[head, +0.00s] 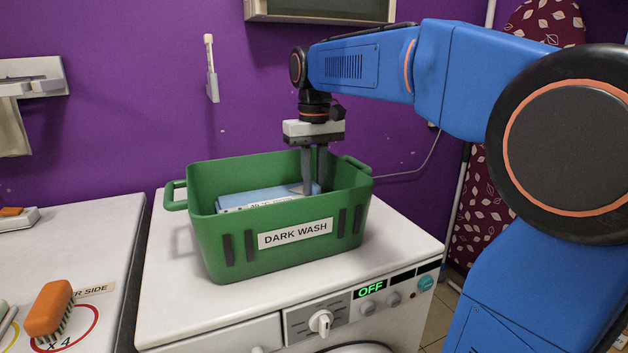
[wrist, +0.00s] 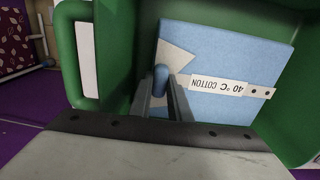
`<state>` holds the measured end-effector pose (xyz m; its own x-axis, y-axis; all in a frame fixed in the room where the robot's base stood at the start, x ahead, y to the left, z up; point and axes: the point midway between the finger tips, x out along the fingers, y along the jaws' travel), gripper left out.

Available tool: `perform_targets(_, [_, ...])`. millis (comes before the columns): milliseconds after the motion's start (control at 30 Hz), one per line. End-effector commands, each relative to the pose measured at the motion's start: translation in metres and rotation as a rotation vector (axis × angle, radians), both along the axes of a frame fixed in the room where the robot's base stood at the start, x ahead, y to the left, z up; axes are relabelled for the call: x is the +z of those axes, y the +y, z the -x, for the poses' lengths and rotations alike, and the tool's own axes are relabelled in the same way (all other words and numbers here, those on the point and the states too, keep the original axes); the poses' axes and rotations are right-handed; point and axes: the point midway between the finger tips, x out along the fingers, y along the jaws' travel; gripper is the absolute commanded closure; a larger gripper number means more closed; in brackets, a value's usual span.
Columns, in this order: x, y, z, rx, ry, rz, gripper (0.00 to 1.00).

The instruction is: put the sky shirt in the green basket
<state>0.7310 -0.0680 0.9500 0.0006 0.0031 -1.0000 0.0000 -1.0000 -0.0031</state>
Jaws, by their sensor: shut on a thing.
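The sky shirt (head: 262,196) is a folded light-blue block with a white tag, inside the green basket (head: 212,239). In the wrist view the shirt (wrist: 225,55) lies between the basket walls (wrist: 118,50), its tag reading "40 °C COTTON". My gripper (head: 314,188) reaches down into the basket at the shirt's right end. In the wrist view its fingers (wrist: 161,88) are closed on a small blue raised part of the shirt. The basket's front wall hides the shirt's underside, so I cannot tell whether it rests on the bottom.
The basket, labelled "DARK WASH", stands on a white washing machine (head: 170,300) whose display reads "OFF". A white surface (head: 70,235) at left holds an orange-topped brush (head: 49,308). A patterned ironing board (head: 470,210) stands at right. A purple wall is behind.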

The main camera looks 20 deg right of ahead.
Motion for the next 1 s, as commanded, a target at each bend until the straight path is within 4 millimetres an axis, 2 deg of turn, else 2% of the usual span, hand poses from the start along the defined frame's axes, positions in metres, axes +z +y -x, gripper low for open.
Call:
perform_targets(367, [-0.007,0.000,0.000,0.000,0.001,0.000,1.00])
perform_targets(400, [-0.007,0.000,0.000,0.000,0.001,0.000,0.76])
perform_targets(467, [-0.007,0.000,0.000,0.000,0.001,0.000,0.64])
perform_targets(800, [-0.005,0.000,0.000,0.000,0.000,0.000,0.64])
perform_targets(1000, [0.017,0.000,-0.001,0.000,-0.003,0.000,0.64])
